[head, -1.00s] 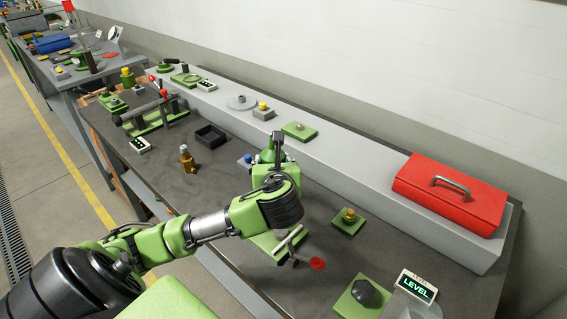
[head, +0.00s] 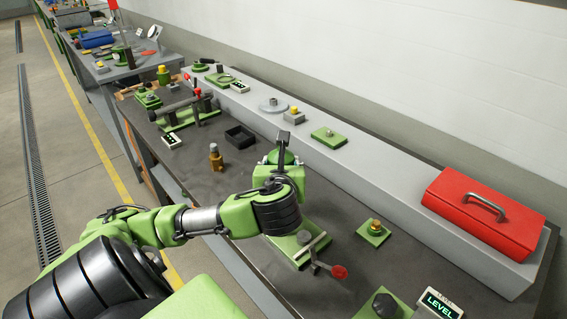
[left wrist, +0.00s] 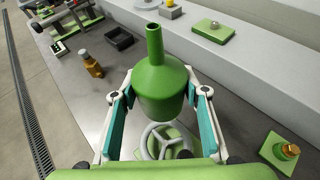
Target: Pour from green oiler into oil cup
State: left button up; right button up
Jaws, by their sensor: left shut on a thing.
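My left gripper (left wrist: 160,98) is shut on the green oiler (left wrist: 160,82), with one teal-padded finger on each side of its body. The oiler looks roughly upright in the wrist view, its narrow spout pointing up. In the head view the oiler (head: 283,158) shows partly above my wrist, over the bench. A small brass cup on a green square base, which looks like the oil cup (head: 374,227), stands on the bench to the right. It also shows at the lower right of the left wrist view (left wrist: 286,150), apart from the oiler. My right gripper is out of view.
A grey handwheel (left wrist: 163,141) lies below the oiler. An amber bottle (head: 215,158) and a black tray (head: 240,136) stand to the left. A valve with a red handle (head: 338,271) is near the front. A red toolbox (head: 478,212) sits on the grey ledge.

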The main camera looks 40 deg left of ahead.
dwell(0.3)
pick_arm(q)
jog(key=shift+r, duration=0.1)
jog(key=shift+d, duration=0.1)
jog(key=w+d+f+m+t+h, duration=0.1)
jog(key=w+d+m+h, duration=0.15)
jog(key=d, duration=0.45)
jog(key=w+d+f+m+t+h, duration=0.1)
jog(key=w+d+m+t+h, duration=0.1)
jog(key=d+m+h, duration=0.35)
jog(key=w+d+f+m+t+h, duration=0.1)
jog(key=w+d+h, duration=0.15)
jog(key=d, duration=0.65)
jog(key=s+d+m+g+h, duration=0.2)
jog(key=s+d+m+h, duration=0.1)
jog(key=d, duration=0.7)
jog(key=s+d+f+m+g+h, duration=0.1)
jog(key=d+m+h, duration=0.4)
jog(key=d, duration=0.5)
jog(key=s+m+g, duration=0.1)
jog(key=s, duration=0.1)
jog(key=shift+s+g+h, duration=0.3)
jog(key=shift+h, duration=0.05)
jog(key=shift+s+m, duration=0.1)
jog(key=shift+m, duration=0.2)
